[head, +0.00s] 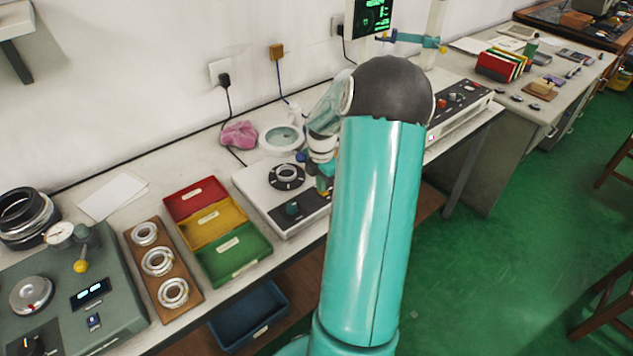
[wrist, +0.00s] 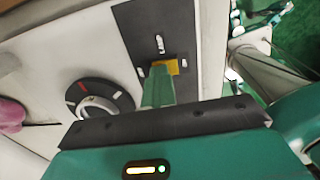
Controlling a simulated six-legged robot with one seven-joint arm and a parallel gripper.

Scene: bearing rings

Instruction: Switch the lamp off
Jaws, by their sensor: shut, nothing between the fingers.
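My gripper (head: 325,185) is over the right part of a white instrument (head: 262,192), partly hidden by my own arm. In the wrist view my gripper (wrist: 165,68) is shut and empty, its yellow tip over a dark panel (wrist: 135,22). A small pale slot or lever (wrist: 160,44) shows on the panel just beyond the tip. I cannot tell whether the tip touches the panel. A round white ring with a glassy centre (head: 282,139) stands behind the instrument. It may be the lamp, but I cannot tell, nor whether it is lit.
The instrument has a black dial (head: 287,177) and a knob (head: 292,208). Red, yellow and green trays (head: 240,262) and a wooden board with bearing rings (head: 160,240) are to its left. A pink cloth (head: 239,135) lies behind. Another long panel unit (head: 462,105) is to the right.

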